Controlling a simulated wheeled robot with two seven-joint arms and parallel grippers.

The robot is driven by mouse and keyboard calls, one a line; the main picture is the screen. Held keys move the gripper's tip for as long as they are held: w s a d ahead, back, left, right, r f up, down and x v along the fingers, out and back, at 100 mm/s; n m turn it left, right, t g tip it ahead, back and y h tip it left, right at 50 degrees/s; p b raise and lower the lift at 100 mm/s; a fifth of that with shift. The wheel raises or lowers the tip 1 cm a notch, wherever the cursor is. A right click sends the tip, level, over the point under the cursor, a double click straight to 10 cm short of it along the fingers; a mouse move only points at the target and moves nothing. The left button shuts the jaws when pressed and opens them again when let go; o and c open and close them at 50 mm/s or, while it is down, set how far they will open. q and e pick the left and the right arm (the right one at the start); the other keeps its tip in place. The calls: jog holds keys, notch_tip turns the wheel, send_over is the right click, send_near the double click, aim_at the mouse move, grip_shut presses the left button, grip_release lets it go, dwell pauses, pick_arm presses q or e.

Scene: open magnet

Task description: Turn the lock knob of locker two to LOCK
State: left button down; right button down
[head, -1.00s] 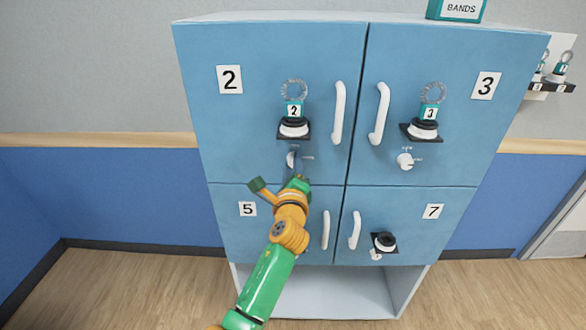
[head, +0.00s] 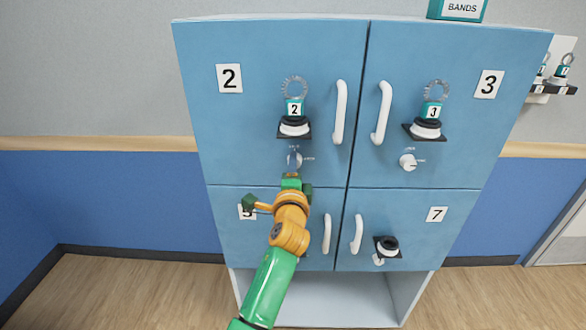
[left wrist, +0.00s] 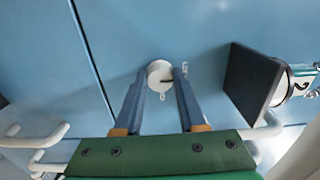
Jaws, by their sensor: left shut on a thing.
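Locker two (head: 250,120) is the upper left blue door, shut, with a "2" label. Its small round white lock knob (head: 294,160) sits below the tag-and-magnet holder; small lettering stands above it and to its right, too small to read surely. My left gripper (head: 294,166) reaches up to the knob from below. In the left wrist view the two blue-grey fingers (left wrist: 168,78) are closed on the knob (left wrist: 158,70), one on each side. A dark mark on the knob points roughly towards lettering beside the right finger. My right gripper is not in view.
A white door handle (head: 339,112) stands right of the knob. The black magnet holder with tag "2" (head: 294,128) juts out above it. Locker three (head: 460,120) has its own knob (head: 408,162). Lockers five and seven lie below. A "BANDS" box (head: 458,9) sits on top.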

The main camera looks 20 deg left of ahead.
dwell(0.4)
pick_arm(q)
jog(key=c, duration=0.5)
grip_release()
jog(key=v, duration=0.7)
jog(key=shift+f, duration=0.1)
